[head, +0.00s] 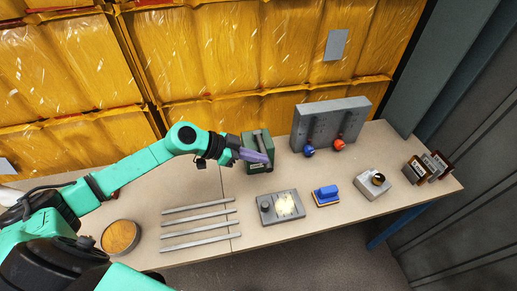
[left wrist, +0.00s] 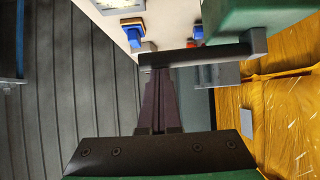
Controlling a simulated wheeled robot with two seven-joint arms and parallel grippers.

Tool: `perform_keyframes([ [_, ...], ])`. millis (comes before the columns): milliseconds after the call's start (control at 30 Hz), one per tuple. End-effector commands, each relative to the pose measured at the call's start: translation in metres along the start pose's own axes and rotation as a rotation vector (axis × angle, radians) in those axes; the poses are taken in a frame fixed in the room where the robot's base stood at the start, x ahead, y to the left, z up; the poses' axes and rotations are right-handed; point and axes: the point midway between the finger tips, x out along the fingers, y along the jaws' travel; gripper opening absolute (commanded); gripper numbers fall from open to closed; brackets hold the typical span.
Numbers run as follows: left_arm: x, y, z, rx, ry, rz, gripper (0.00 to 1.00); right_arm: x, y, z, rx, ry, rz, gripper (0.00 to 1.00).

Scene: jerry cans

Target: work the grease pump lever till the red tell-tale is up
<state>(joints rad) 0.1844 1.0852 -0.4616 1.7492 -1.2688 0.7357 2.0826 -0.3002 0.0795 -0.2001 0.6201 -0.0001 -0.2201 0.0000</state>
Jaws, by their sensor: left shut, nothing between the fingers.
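The green grease pump (head: 249,140) stands at the back of the bench, left of the grey panel. Its grey lever (head: 261,141) leans upward beside my left gripper (head: 264,160). The gripper's purple fingers are closed together and empty, in front of the pump. In the left wrist view the pump body (left wrist: 270,18) is at upper right, and the dark lever bar (left wrist: 205,53) crosses at the tips of my closed fingers (left wrist: 159,78). I cannot tell whether they touch. The red tell-tale is not visible in either view. My right gripper is not in view.
A grey panel (head: 310,120) with blue and red knobs stands right of the pump. A lit grey box (head: 268,217), a blue brush-like item (head: 326,196) and a small grey box (head: 370,194) lie in front. Several metal bars (head: 198,225) and a round container (head: 121,237) are left.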

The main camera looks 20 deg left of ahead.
Motion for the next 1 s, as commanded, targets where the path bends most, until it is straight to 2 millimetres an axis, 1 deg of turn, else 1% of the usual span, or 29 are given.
perform_keyframes([
  [200, 0.011, 0.000, 0.017, 0.127, -0.003, -0.082, 0.00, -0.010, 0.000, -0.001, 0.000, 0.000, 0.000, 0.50],
  [500, 0.023, 0.000, 0.035, 0.258, -0.002, -0.170, 0.00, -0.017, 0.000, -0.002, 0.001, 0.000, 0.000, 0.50],
  [700, 0.026, -0.001, 0.040, 0.294, -0.002, -0.195, 0.00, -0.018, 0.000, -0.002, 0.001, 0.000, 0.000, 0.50],
  [1000, 0.027, -0.002, 0.041, 0.300, -0.003, -0.198, 0.00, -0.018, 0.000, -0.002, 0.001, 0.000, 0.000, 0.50],
])
